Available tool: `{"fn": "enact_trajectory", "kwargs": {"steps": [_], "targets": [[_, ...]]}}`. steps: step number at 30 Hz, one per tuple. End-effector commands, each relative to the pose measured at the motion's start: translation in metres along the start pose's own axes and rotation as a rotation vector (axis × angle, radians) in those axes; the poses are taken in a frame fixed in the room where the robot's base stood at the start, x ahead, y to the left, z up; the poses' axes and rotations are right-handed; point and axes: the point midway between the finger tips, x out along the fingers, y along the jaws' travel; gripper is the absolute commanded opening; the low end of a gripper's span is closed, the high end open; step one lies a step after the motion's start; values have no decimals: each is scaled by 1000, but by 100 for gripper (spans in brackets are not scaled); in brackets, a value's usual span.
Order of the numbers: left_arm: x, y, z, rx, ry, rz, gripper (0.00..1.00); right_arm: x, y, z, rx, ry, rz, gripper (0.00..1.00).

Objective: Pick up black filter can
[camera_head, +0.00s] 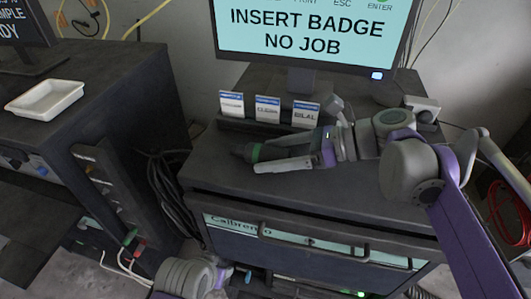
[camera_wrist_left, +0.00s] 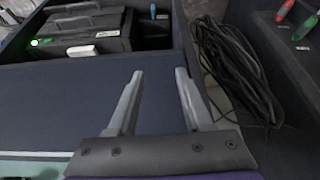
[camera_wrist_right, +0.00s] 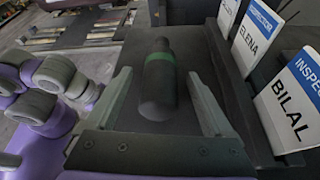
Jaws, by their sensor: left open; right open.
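The black filter can (camera_wrist_right: 158,88) is a dark cylinder with a green band. It lies on the dark bench top in front of the name badges; its dark end also shows in the head view (camera_head: 244,152). My right gripper (camera_head: 262,156) is open around the can. In the right wrist view, the can lies between the two fingers (camera_wrist_right: 158,82), with a gap visible on each side. My left gripper (camera_wrist_left: 159,74) is open and empty, low in front of the bench. In the head view, only part of the left arm shows at the bottom edge.
Name badges (camera_head: 267,108) stand in a holder just behind the can, below a monitor (camera_head: 305,35). A drawer with a handle (camera_head: 310,240) is below the bench top. A white tray (camera_head: 44,100) sits on the left cabinet. Black cables (camera_wrist_left: 232,65) hang between the cabinets.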

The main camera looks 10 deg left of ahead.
Motion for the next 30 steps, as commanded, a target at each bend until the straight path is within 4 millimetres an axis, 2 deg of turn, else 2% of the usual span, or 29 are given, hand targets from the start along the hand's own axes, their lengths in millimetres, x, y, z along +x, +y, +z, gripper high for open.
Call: {"fn": "enact_trajectory", "kwargs": {"steps": [4, 18, 19, 30], "targets": [[0, 0, 0, 0, 0, 0, 50, 0, 0, 0, 0, 0, 0, 87], [0, 0, 0, 0, 0, 0, 50, 0, 0, 0, 0, 0, 0, 2], [0, 0, 0, 0, 0, 0, 50, 0, 0, 0, 0, 0, 0, 0], [0, 0, 0, 0, 0, 0, 50, -3, 1, 6, 0, 0, 0, 0]]}}
